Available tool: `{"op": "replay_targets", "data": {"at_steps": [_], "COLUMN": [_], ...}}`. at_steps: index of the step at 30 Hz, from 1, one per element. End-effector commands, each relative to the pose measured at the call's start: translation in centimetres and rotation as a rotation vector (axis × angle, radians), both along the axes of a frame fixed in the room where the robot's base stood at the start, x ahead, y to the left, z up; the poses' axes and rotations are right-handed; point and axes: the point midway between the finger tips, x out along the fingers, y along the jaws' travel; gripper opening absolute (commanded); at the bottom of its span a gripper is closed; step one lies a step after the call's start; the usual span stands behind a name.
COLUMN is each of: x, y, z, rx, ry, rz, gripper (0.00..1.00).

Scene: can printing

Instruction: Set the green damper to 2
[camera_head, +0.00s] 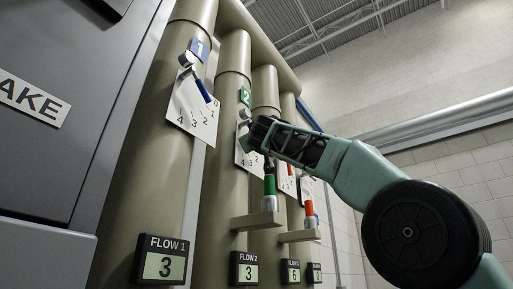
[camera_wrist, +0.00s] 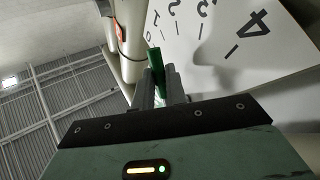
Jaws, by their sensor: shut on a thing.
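The green damper lever (camera_wrist: 155,58) shows in the wrist view between the two fingers of my gripper (camera_wrist: 160,85), which is shut on it. Behind it is the white dial plate (camera_wrist: 230,50) with marks and digits up to 4, seen at a slant. I cannot tell exactly which mark the lever points at. In the head view my gripper (camera_head: 254,135) is in front of the second pipe's dial plate (camera_head: 241,158), below the green 2 label (camera_head: 245,97), and hides the lever and most digits. The Flow 2 display (camera_head: 245,268) reads 3.
The first pipe carries a blue damper lever (camera_head: 203,91) on its own dial; its Flow 1 display (camera_head: 162,262) reads 3. A green-and-white object (camera_head: 269,185) stands on a small shelf (camera_head: 258,220) under my gripper. A red-topped object (camera_head: 309,209) stands on another shelf.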

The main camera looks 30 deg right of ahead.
Motion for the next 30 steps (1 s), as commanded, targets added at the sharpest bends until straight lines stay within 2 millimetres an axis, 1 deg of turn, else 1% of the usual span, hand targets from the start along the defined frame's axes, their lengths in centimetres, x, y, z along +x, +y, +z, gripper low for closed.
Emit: {"op": "replay_targets", "data": {"at_steps": [11, 12, 14, 24, 26, 30], "x": [0.1, 0.0, 0.0, -0.1, -0.4, -1.7], "y": [0.0, 0.0, 0.0, 0.1, 0.2, 0.9], "z": [0.0, 0.0, 0.0, -0.2, -0.5, -1.7], "rx": [-0.004, -0.004, -0.004, -0.003, -0.003, -0.003], "ry": [-0.001, -0.001, -0.001, -0.002, -0.002, -0.002], "rz": [0.001, 0.001, 0.001, 0.002, 0.002, 0.002], "gripper": [0.0, 0.19, 0.35, 0.35, 0.35, 0.35]}}
